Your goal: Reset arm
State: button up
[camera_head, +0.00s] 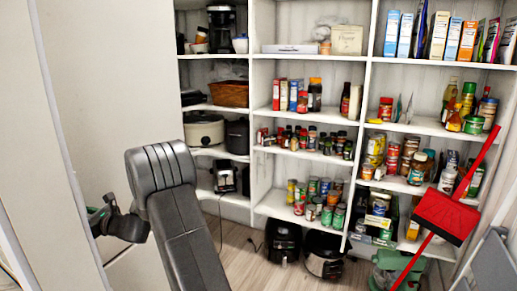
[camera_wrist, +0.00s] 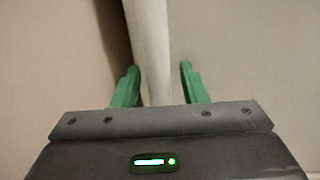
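My gripper (camera_wrist: 159,84) shows in the wrist view with its two green fingers spread apart. Nothing is held between them. A pale vertical post or panel edge (camera_wrist: 150,40) runs behind the gap between the fingers; I cannot tell how far off it is. In the head view my arm is folded at the lower left, and my gripper (camera_head: 98,212) is at its left end, in front of the large pale panel (camera_head: 105,90). There the fingers are small and partly hidden by the wrist.
Corner shelves (camera_head: 310,58) full of jars, cans and boxes stand behind and to the right. A red dustpan (camera_head: 446,216) leans at the right. Black appliances (camera_head: 283,240) stand on the floor under the shelves. Some wooden floor (camera_head: 240,255) right of my arm is clear.

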dwell(0.4)
jog(key=shift+d, duration=0.1)
jog(key=s+d+n+g+p, duration=0.1)
jog(key=s+d+g+p, duration=0.1)
jog(key=d, duration=3.6)
jog(key=shift+d+p, duration=0.15)
jog(key=shift+p, duration=0.2)
